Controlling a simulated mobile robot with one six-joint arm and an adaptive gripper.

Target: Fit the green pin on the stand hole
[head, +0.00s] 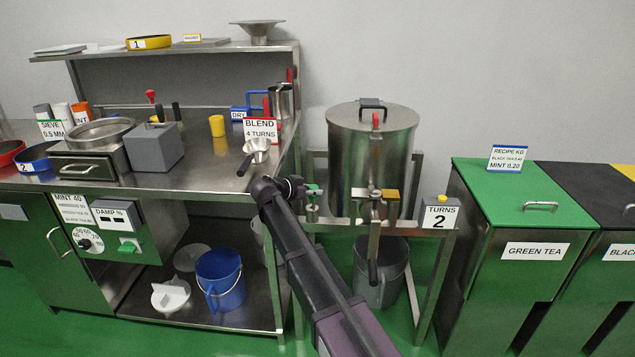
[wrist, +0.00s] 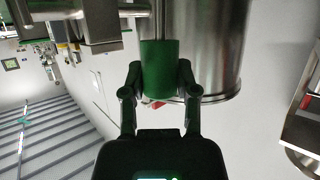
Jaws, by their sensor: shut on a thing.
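The green pin (wrist: 160,70) shows in the wrist view as a thick green cylinder, with a thin metal shaft running up from it. My gripper (wrist: 158,88) is shut on the green part, one finger on each side. In the head view my gripper (head: 302,188) is at the left side of the drum stand, and a small part of the green pin (head: 313,187) shows at its tip. The stand (head: 346,224) is a metal frame around a steel drum (head: 350,150). I cannot make out the hole, or whether the shaft touches the stand.
A steel workbench (head: 225,180) is close on the left of my arm, with a scoop (head: 258,148) near its edge. A yellow block (head: 390,194) and a crank handle (head: 373,245) are on the stand's front. A grey bucket (head: 385,285) stands below.

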